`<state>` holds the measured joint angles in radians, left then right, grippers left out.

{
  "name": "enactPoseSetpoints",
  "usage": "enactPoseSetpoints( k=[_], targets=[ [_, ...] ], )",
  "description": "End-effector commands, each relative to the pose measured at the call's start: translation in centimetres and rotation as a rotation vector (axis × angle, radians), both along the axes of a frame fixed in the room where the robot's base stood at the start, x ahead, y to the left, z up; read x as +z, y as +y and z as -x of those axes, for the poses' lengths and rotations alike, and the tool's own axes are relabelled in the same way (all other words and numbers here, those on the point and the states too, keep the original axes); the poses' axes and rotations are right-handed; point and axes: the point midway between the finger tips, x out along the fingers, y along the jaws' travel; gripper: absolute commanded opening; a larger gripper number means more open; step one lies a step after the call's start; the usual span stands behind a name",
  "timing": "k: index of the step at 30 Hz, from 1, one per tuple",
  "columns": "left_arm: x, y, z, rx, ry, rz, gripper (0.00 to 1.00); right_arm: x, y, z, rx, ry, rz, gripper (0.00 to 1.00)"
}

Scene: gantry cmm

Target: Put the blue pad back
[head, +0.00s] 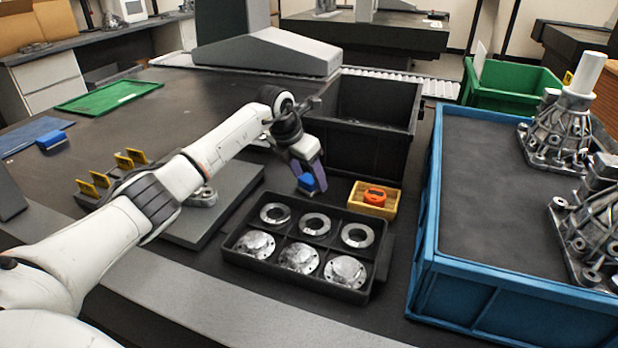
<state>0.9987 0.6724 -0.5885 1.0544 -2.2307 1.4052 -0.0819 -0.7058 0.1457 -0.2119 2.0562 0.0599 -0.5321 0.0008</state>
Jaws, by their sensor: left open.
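My left gripper (307,175) is open, its fingers pointing down just behind the black six-pocket tray (235,255). A small blue block-like pad (306,183) shows at its fingertips, partly covered by them. I cannot tell whether the pad touches the fingers or what it rests on. My right gripper is not in view.
The tray holds metal rings and discs. A wooden box (360,208) with an orange item (374,196) stands beside it. A black bin (365,150) stands behind, a blue crate (470,285) with castings to the right. Yellow tags (130,158) stand left of my arm.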

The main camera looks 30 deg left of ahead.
Motion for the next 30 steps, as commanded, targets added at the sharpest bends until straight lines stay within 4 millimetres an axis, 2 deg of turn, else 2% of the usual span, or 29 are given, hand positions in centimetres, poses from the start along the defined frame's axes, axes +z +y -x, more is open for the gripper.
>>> enactPoseSetpoints(
  k=[9,15,20,30],
  targets=[
    [6.5,0.5,2.6,-0.001,-0.005,-0.003,0.59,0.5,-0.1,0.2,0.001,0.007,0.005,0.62],
    [9.2,0.7,3.8,-0.001,-0.002,-0.001,0.59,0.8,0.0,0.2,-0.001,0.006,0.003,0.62],
    [10.0,0.7,4.2,-0.001,0.000,-0.001,0.59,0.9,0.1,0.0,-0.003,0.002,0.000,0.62],
    [10.1,0.7,4.3,-0.001,0.000,0.000,0.59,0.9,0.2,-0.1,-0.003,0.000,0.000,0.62]
  ],
)
